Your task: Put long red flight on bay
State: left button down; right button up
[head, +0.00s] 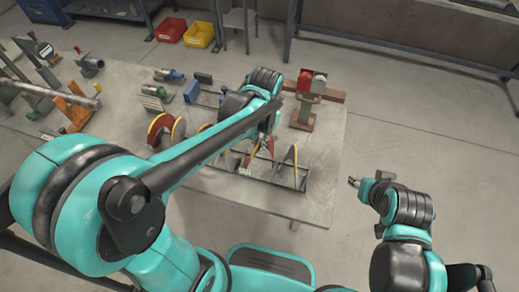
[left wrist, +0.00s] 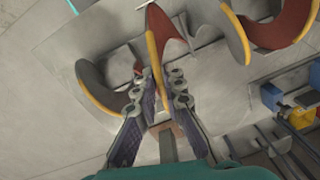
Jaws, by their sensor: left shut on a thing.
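My left gripper (head: 264,142) is over the table, and its fingers (left wrist: 158,82) are shut on the yellow edge of a curved red flight (left wrist: 175,25). In the head view this flight is mostly hidden by my arm and gripper. It is by a low grey metal rack (head: 272,181), possibly the bay; I cannot tell if they touch. A grey flight with a yellow edge (head: 289,158) stands at the rack, just right of the gripper. It also shows in the left wrist view (left wrist: 92,75). My right gripper (head: 355,182) hangs off the table's right side, too small to read.
Another red flight with a yellow edge (head: 160,127) stands left of my arm, also in the left wrist view (left wrist: 280,32). A stand with a red part (head: 304,100) is behind the rack. Tools and blue-handled parts (head: 154,91) crowd the table's left. The table's right edge is clear.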

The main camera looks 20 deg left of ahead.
pick_arm(q)
jog(key=f, duration=0.1)
jog(key=w+f+b, duration=0.1)
jog(key=f, duration=0.1)
jog(key=f+b, duration=0.1)
jog(key=f, duration=0.1)
jog(key=shift+w+a, duration=0.3)
jog(key=shift+w, duration=0.1)
jog(key=shift+f, duration=0.1)
jog(key=c, duration=1.6)
grip_release()
